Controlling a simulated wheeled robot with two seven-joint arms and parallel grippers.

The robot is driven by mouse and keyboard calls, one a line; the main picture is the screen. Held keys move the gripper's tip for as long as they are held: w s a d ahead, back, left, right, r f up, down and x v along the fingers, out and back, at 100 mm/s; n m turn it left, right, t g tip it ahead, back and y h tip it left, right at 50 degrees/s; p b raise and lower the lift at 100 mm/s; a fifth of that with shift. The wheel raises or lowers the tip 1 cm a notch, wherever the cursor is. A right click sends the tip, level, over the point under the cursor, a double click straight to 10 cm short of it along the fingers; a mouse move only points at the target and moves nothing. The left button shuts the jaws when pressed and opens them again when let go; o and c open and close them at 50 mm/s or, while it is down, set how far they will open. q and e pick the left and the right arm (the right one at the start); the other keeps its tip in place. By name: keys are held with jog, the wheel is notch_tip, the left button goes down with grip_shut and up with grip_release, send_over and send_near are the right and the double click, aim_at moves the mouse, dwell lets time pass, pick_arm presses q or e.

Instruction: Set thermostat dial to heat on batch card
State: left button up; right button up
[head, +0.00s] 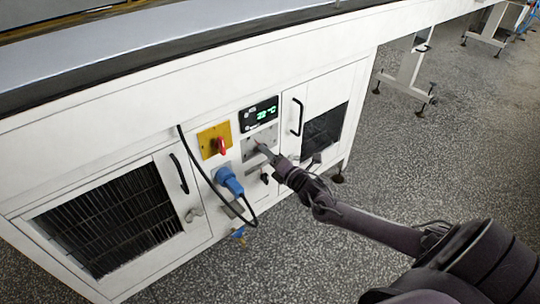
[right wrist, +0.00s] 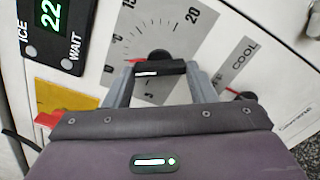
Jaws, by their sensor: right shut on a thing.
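The thermostat dial (right wrist: 160,56) has a round black knob on a grey plate with a printed scale; 15 and 20 can be read. My right gripper (right wrist: 158,75) is shut on it, its grey fingers on either side of a black bar with a white mark. A bit of red shows just beyond the left fingertip. In the head view my right gripper (head: 262,149) reaches the grey dial plate (head: 265,135), and the arm hides part of it. The knob's exact setting is hard to read. I cannot make out a batch card. My left gripper is not in view.
A green display (head: 260,114) reads about 22 °C above the dial. A red switch (head: 220,146) on a yellow plate and a blue plug (head: 229,182) with a black cable are to the left. A COOL label (right wrist: 240,55) and a small knob (right wrist: 246,95) are beside the dial.

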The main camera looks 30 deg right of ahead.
jog(key=o, duration=1)
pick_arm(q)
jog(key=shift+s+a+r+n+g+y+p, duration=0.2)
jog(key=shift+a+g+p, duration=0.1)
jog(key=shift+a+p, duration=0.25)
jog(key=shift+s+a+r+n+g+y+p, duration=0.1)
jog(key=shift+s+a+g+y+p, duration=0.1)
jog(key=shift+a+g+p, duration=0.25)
pick_arm(e)
jog(key=s, duration=0.7)
jog(key=shift+s+d, duration=0.25)
jog(key=shift+s, duration=0.15)
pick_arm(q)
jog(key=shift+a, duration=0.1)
